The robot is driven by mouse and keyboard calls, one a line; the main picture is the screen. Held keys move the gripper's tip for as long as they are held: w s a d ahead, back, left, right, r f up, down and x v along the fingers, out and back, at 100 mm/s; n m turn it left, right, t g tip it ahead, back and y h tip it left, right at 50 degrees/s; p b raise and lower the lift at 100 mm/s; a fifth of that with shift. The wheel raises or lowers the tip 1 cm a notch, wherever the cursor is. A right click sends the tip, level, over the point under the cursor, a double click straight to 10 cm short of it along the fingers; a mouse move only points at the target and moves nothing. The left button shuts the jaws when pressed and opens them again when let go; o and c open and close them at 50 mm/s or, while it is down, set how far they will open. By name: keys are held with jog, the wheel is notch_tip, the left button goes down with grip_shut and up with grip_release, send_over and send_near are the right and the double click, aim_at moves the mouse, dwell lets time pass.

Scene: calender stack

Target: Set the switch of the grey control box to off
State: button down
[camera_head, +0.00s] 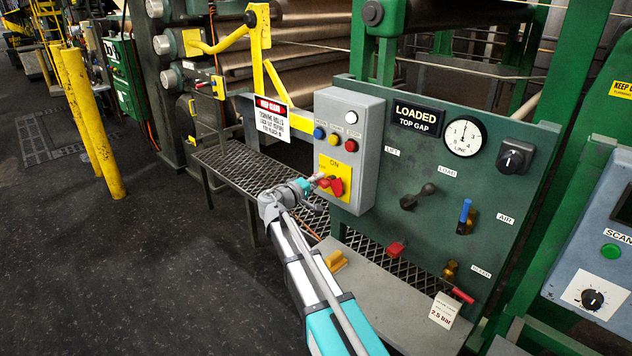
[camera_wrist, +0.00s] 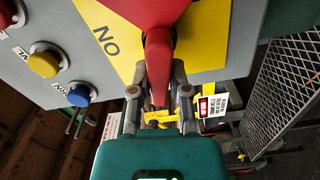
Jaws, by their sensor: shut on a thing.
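The grey control box (camera_head: 361,130) stands at the left end of the green panel. A yellow plate (camera_head: 343,166) with the word ON at its top is on the box's lower front. The red switch (camera_head: 338,187) is on this plate, and its handle points left in the head view, away from ON. In the wrist view the red switch handle (camera_wrist: 158,55) runs down between my fingers. My gripper (camera_wrist: 158,82) is shut on this handle; it also shows in the head view (camera_head: 318,181).
Blue, yellow and red buttons (camera_head: 335,137) and a white lamp sit above the plate. The green panel (camera_head: 415,255) to the right carries a gauge, a black knob and several levers. A mesh step (camera_head: 240,172) and yellow guard rail are behind my arm.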

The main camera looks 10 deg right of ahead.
jog(key=shift+d+f+n, duration=0.2)
jog(key=shift+f+n, duration=0.15)
jog(key=shift+n, duration=0.65)
jog(key=c, duration=0.6)
grip_release()
jog(key=shift+a, duration=0.1)
jog(key=shift+s+a, duration=0.2)
jog(key=shift+a, duration=0.1)
jog(key=v, duration=1.1)
